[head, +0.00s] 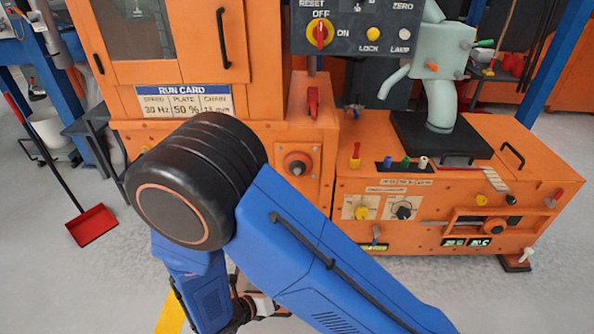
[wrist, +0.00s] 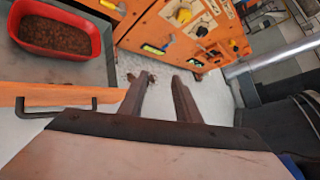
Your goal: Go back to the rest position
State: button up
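In the wrist view the two dark fingers of my gripper (wrist: 164,78) stand apart with nothing visible between them, over pale floor beside the orange machine. In the head view my blue arm is folded, with its large black joint in front of the machine. The arm's lower end goes down to the bottom edge, and the fingers cannot be made out there.
The orange machine (head: 460,205) with knobs and a grey-green spout (head: 440,55) fills the right. An orange cabinet (head: 185,100) stands behind my arm. A red dustpan (head: 92,226) lies at left. The wrist view shows a red tray (wrist: 57,48) of brown grains. Floor at left is mostly clear.

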jog(key=w+d+r+m+g+y, duration=0.3)
jog(key=d+r+m+g, duration=0.5)
jog(key=d+r+m, duration=1.1)
jog(key=s+d+r+m+t+y, duration=0.3)
jog(key=s+d+r+m+y, duration=0.3)
jog(key=s+d+r+m, duration=0.6)
notch_tip(320, 180, up, 4)
jog(key=d+m, duration=0.1)
jog(key=m, duration=0.3)
jog(key=shift+f+t, duration=0.15)
jog(key=shift+t, duration=0.15)
jog(key=shift+w, duration=0.1)
